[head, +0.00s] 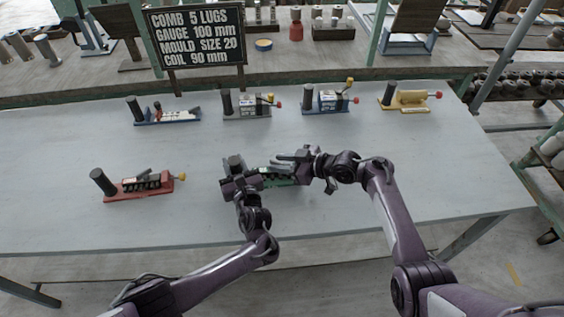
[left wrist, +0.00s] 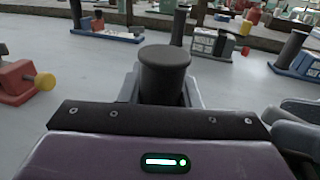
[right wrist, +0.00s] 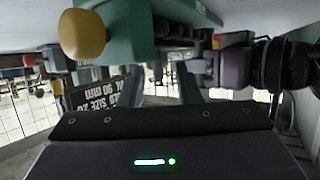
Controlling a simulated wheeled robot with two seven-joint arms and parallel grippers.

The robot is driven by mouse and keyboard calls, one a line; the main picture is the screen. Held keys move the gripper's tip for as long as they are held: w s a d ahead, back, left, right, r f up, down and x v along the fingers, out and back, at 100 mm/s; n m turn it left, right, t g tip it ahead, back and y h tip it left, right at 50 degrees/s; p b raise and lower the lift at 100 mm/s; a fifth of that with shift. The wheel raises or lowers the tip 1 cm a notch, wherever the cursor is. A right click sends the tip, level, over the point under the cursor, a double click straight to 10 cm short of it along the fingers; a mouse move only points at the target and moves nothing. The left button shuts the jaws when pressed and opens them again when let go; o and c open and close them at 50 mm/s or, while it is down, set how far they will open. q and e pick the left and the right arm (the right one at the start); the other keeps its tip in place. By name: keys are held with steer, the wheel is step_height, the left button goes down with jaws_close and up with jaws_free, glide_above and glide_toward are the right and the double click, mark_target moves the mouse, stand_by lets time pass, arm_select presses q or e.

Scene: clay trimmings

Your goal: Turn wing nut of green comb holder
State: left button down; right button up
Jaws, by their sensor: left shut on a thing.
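The green comb holder (head: 282,183) lies near the front middle of the table, mostly hidden by my grippers in the head view. Its green body (right wrist: 124,30) and round yellow knob (right wrist: 82,34) show in the right wrist view. Its dark upright post (left wrist: 165,75) stands between the fingers of my left gripper (left wrist: 165,92), which is shut on it. My left gripper (head: 234,174) also shows at the holder's left end in the head view. My right gripper (right wrist: 163,88) is open, with its fingers apart, close by the holder's right part.
A red holder (head: 150,189) stands to the left. Along the back are a blue holder (head: 168,117), a grey holder (head: 246,112), another blue holder (head: 325,107) and a yellow holder (head: 408,104). A black sign (head: 197,37) stands behind. The table (head: 420,170) is clear at right.

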steer(key=shift+c, duration=0.3)
jaws_close()
steer(key=shift+s+f+m+t, duration=0.1)
steer(key=shift+m+t, duration=0.2)
steer(key=shift+m+h, duration=0.3)
steer(key=shift+h, duration=0.1)
steer(key=shift+s+a+m+t+h, duration=0.1)
steer(key=shift+m+t+h, duration=0.3)
steer(key=shift+m+t, duration=0.2)
steer(key=shift+s+a+m+t+h, duration=0.1)
steer(key=shift+m+t+h, duration=0.3)
steer(key=shift+m+t, duration=0.15)
steer(key=m+t+h, duration=0.2)
steer(key=m+h, duration=0.1)
steer(key=m+t+h, duration=0.1)
steer(key=m+h, duration=0.1)
steer(key=shift+s+a, duration=0.1)
steer(key=shift+a, duration=0.2)
